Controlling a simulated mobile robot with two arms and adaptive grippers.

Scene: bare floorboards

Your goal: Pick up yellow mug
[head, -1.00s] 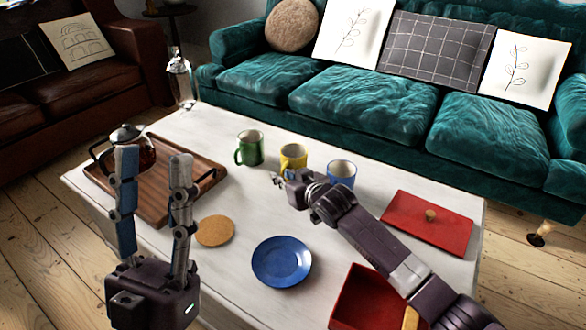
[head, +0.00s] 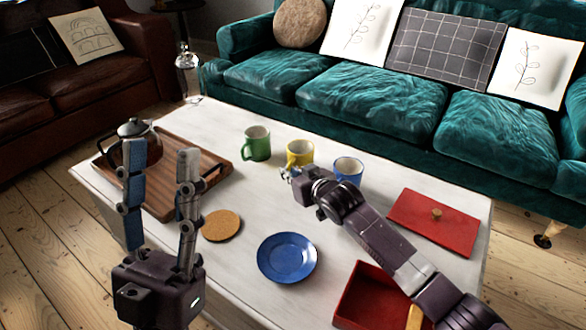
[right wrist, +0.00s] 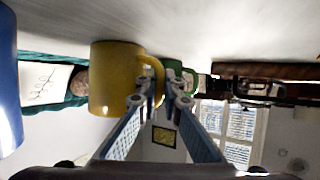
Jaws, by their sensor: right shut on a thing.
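The yellow mug (head: 299,151) stands upright on the white table between the green mug (head: 257,144) and the blue mug (head: 348,170). In the right wrist view, which is upside down, the yellow mug (right wrist: 113,78) is close, with its handle at my right gripper's fingertips (right wrist: 160,100). My right gripper (head: 290,173) is shut on the yellow mug at its handle; the exact contact is partly hidden in the head view. My left gripper (head: 160,150) is open and empty, fingers upright and apart, in front of the tray.
A wooden tray (head: 178,196) with a kettle (head: 138,140) is at the left. A cork coaster (head: 221,226), blue plate (head: 287,257), open red box (head: 368,293) and red lid (head: 436,222) lie on the table (head: 212,264). A teal sofa (head: 370,97) stands behind.

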